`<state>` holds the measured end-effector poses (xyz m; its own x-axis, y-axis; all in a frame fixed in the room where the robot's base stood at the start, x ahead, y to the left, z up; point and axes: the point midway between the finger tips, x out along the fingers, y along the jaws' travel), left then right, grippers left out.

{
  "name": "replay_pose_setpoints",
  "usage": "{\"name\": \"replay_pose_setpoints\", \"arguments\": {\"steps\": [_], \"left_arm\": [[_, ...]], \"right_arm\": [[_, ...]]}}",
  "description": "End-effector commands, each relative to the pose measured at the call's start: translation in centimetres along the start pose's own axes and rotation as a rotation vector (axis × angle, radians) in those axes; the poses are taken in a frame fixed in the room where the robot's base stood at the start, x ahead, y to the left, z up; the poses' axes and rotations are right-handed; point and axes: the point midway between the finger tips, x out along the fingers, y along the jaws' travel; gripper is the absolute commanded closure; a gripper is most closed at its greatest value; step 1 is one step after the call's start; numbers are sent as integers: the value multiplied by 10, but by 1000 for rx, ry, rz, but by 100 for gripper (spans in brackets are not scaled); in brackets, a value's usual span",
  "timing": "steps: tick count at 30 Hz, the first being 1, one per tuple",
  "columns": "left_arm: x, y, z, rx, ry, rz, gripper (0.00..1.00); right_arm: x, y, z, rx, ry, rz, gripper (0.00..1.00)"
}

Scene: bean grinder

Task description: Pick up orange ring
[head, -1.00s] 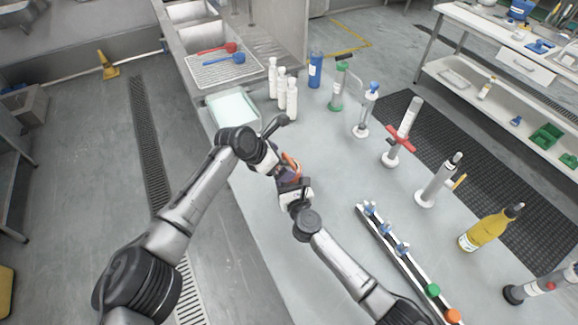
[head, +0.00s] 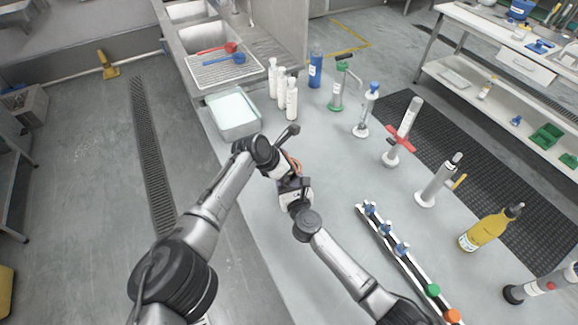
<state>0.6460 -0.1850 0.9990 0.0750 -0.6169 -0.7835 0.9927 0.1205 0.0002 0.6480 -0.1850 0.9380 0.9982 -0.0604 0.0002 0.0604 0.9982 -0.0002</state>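A small orange curved piece (head: 294,163), which looks like the orange ring, shows in the head view between my two grippers. Most of it is hidden behind my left wrist and the gripper parts. My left gripper (head: 284,174) reaches in from the upper left, close beside the orange piece. My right gripper (head: 291,183) comes up from below, close to the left gripper. The fingers of both are dark, small and overlapped here, so I cannot tell whether either is open, shut or touching the ring.
A rack (head: 400,262) with blue, green and orange pieces lies at the front right. Several tools stand along the right side, with a yellow bottle (head: 485,231). White bottles (head: 291,99) and a pale tray (head: 234,112) are at the back. The table middle is clear.

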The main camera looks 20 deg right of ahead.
Motion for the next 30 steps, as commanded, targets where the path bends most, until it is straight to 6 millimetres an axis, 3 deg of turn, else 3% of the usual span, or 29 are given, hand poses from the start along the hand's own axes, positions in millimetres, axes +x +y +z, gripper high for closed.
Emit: {"name": "replay_pose_setpoints", "arguments": {"steps": [2, 14, 23, 30], "left_arm": [[0, 0, 0, 0, 0, 0, 1], [0, 0, 0, 0, 0, 0, 39], [-3, 0, 3, 0, -2, 0, 41], [-28, 0, 23, 3, -5, 0, 41]], "right_arm": [[0, 0, 0, 0, 0, 0, 70], [0, 0, 0, 0, 0, 0, 70], [0, 0, 0, 0, 0, 0, 70], [0, 0, 0, 0, 1, 0, 70]]}}
